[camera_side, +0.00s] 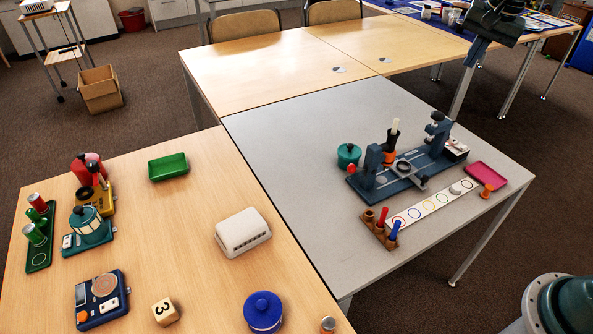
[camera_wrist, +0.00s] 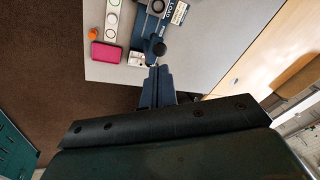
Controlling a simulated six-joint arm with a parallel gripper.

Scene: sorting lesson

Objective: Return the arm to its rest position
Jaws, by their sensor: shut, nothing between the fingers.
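My gripper (camera_side: 476,53) hangs high at the upper right of the side view, above the far right side of the grey table (camera_side: 290,130). Its fingers point down and are shut with nothing between them. In the wrist view the gripper (camera_wrist: 158,72) shows its two dark fingers side by side, over the table's edge. The gripper is apart from everything on the table. The upper part of my arm is cut off by the frame's top edge. My base shows at the lower right corner.
On the grey table stand a dark blue fixture (camera_side: 410,177), a white strip with coloured rings (camera_side: 432,206), a pink tray (camera_side: 487,175), a teal pot (camera_side: 348,156) and an orange peg (camera_side: 486,191). A wooden table (camera_side: 190,220) at left holds several items. The far tabletops are mostly clear.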

